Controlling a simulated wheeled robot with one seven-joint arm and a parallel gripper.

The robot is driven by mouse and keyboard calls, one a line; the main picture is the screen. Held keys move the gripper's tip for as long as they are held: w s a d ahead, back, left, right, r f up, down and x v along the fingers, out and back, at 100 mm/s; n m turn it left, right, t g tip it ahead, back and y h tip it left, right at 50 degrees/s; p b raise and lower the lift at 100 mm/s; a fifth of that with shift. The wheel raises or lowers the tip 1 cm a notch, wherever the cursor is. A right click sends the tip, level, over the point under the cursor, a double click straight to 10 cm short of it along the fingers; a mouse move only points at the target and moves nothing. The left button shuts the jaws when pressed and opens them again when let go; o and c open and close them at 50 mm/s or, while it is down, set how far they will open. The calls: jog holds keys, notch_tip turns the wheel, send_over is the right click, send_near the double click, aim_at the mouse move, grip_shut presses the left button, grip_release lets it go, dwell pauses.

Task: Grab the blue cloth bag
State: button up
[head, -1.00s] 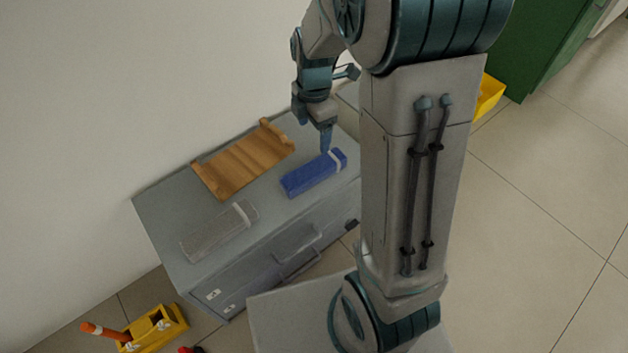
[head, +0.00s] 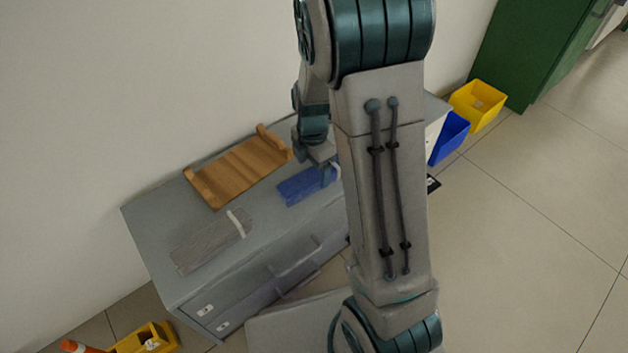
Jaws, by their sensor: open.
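The blue cloth bag (head: 299,187) lies on the grey cabinet top, near its front edge and partly hidden by my gripper and arm. It is long and flat, with a pale band near its right end. My gripper (head: 326,177) points down at the right part of the bag, with a finger in front of it. The jaws are open. I cannot tell whether the fingers touch the bag.
A wooden tray (head: 238,176) lies behind the bag on the cabinet (head: 160,232). A grey bag (head: 208,245) with a pale band lies at the front left. Yellow (head: 478,106) and blue (head: 449,138) bins stand on the floor at right.

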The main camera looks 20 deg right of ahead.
aim_at(313, 173)
notch_tip(313, 173, down, 4)
jog(key=shift+r+b, duration=0.15)
jog(key=shift+b, duration=0.6)
jog(key=shift+r, duration=0.1)
jog(key=c, duration=1.1)
